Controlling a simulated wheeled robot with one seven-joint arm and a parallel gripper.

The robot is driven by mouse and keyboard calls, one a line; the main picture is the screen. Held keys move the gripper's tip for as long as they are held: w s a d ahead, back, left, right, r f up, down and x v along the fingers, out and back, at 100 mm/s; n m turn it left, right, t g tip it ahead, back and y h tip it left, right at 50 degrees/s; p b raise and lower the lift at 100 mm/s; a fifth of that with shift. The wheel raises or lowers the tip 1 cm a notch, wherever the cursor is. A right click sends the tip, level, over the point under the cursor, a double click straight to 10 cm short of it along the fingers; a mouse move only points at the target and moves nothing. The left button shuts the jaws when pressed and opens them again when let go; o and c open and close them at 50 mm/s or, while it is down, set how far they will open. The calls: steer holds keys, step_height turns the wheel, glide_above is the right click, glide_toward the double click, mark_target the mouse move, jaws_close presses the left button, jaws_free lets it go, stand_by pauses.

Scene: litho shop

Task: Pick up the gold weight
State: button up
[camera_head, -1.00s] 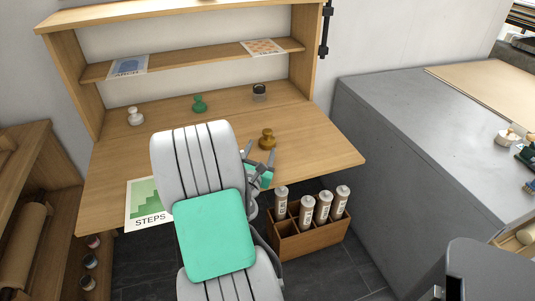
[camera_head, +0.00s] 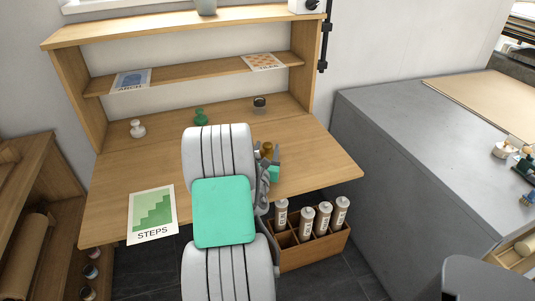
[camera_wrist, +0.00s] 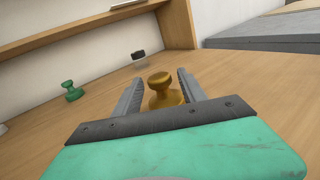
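The gold weight (camera_wrist: 163,92) is a knob-topped brass-coloured piece standing upright on the wooden desk. In the wrist view it sits between the two spread fingers of my gripper (camera_wrist: 160,93), with a gap showing on the left and a narrow one on the right. In the head view the gold weight (camera_head: 266,150) is partly hidden behind my arm and gripper (camera_head: 270,163). My gripper is open; I cannot tell whether either finger touches the weight.
A green weight (camera_head: 201,117), a white weight (camera_head: 137,129) and a dark-topped jar (camera_head: 260,103) stand farther back on the desk (camera_head: 315,165). A STEPS print (camera_head: 153,212) lies at the front left. A wooden crate of tubes (camera_head: 315,246) is below the right edge.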

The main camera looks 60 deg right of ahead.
jaws_close()
stand_by(0.3)
steer(key=shift+r, duration=0.15)
